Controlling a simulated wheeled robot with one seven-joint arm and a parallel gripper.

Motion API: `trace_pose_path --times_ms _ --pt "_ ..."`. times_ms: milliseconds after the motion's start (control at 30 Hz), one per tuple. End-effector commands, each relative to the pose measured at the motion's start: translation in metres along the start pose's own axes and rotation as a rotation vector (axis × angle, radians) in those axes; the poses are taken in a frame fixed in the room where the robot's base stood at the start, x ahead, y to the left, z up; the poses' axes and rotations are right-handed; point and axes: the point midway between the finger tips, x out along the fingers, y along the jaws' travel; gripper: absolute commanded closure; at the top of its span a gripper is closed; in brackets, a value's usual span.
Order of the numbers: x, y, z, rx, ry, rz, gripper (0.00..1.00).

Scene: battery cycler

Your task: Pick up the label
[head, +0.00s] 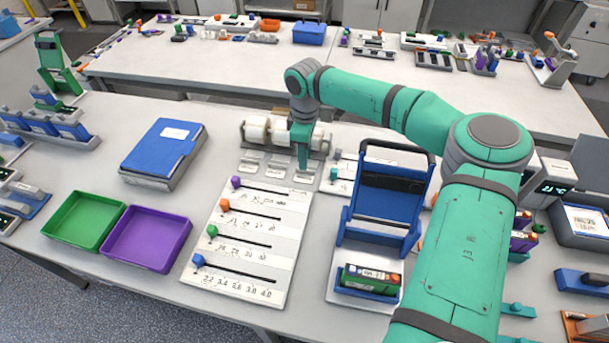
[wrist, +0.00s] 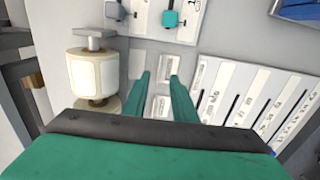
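Small pale labels lie in a row on a light plate in front of the label rolls. In the head view one label (head: 250,167) is at the left, and another label (head: 277,166) is beside it. My gripper (head: 303,163) reaches down at the right end of this row, in front of the rolls. In the wrist view my gripper (wrist: 160,77) shows two teal fingers apart with nothing clamped. One label (wrist: 161,106) shows between the fingers, and another label (wrist: 171,66) shows around the fingertips. I cannot tell whether the fingertips touch the plate.
White label rolls (head: 257,130) stand close behind the gripper; one roll (wrist: 93,77) is left of it in the wrist view. A slider board (head: 247,238) lies in front. A blue stand (head: 385,200) is at the right, a blue binder (head: 163,148) at the left.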

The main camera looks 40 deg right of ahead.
Motion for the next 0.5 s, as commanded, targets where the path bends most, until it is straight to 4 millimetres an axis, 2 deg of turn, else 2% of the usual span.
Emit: trace_pose_path --times_ms 300,500 --pt "0.039 0.002 0.002 0.001 -0.001 0.000 0.75" --pt "0.044 0.003 0.002 0.002 0.001 0.001 0.75"
